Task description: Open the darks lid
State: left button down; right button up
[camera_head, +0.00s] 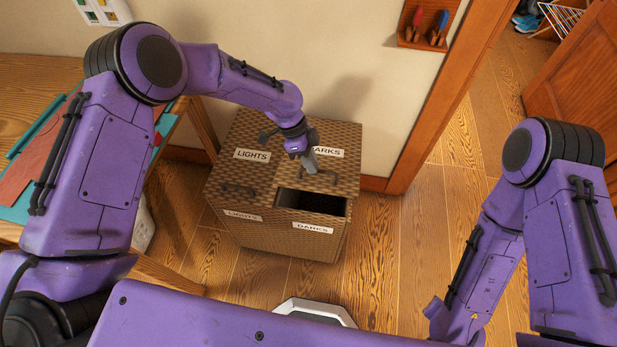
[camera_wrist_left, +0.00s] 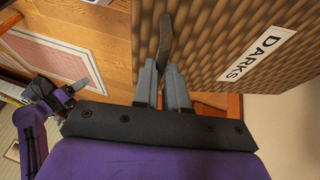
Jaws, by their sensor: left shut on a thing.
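The woven brown hamper (camera_head: 275,240) stands against the wall with a LIGHTS side on the left and a DARKS side on the right. The darks lid (camera_head: 345,168) is partly open, with a dark gap along its front edge; its DARKS label also shows in the left wrist view (camera_wrist_left: 260,55). My left gripper (camera_head: 311,168) is over this lid, shut on the dark lid handle (camera_wrist_left: 165,38), which shows between its fingers (camera_wrist_left: 162,85). My right arm shows at the right of the head view. Its gripper appears small in the wrist view (camera_wrist_left: 82,87), with its jaw state unclear.
The lights lid (camera_head: 228,174) is closed, with its own handle (camera_head: 238,189). A wooden table (camera_head: 40,75) stands at the left. A wooden door frame (camera_head: 450,90) rises at the right. Wood floor (camera_head: 385,270) is clear right of the hamper.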

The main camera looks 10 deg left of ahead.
pick_arm(q)
jog(key=w+r+p, duration=0.1)
jog(key=w+r, duration=0.6)
jog(key=r, duration=0.2)
jog(key=shift+a, duration=0.15)
